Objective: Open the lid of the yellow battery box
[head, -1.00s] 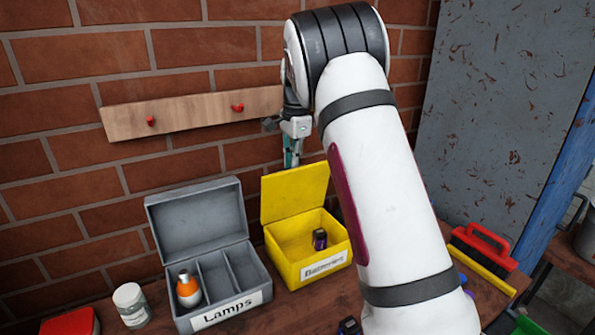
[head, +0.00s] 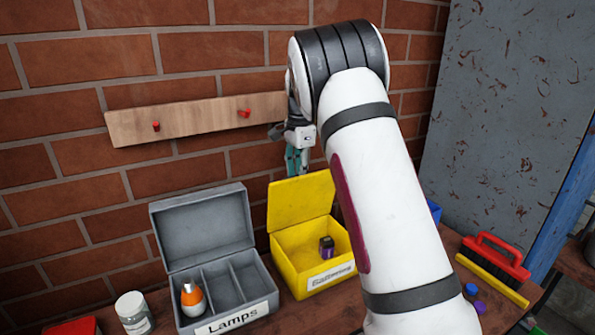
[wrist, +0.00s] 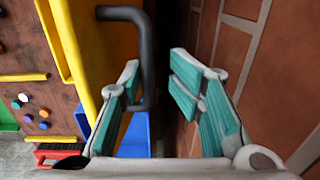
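The yellow battery box (head: 285,270) stands on the bench with its lid (head: 303,198) raised and leaning back, open. A dark battery with a purple part (head: 327,246) is inside. In the wrist view the lid (wrist: 105,40) is at the left, with a dark bar handle (wrist: 147,60) on it. My gripper (head: 297,160) is behind the lid's top edge, close to the brick wall. In the wrist view my gripper (wrist: 156,66) has its teal fingers spread apart. The left finger is close to the handle; I cannot tell whether it touches. Nothing is held.
A grey lamps box (head: 205,235), lid open, stands left of the yellow box, holding an orange-and-white lamp (head: 192,298). A white jar (head: 133,313) is further left. A red brush (head: 495,260) and small coloured caps (head: 471,289) lie at the right. A wooden rail (head: 195,120) is on the wall.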

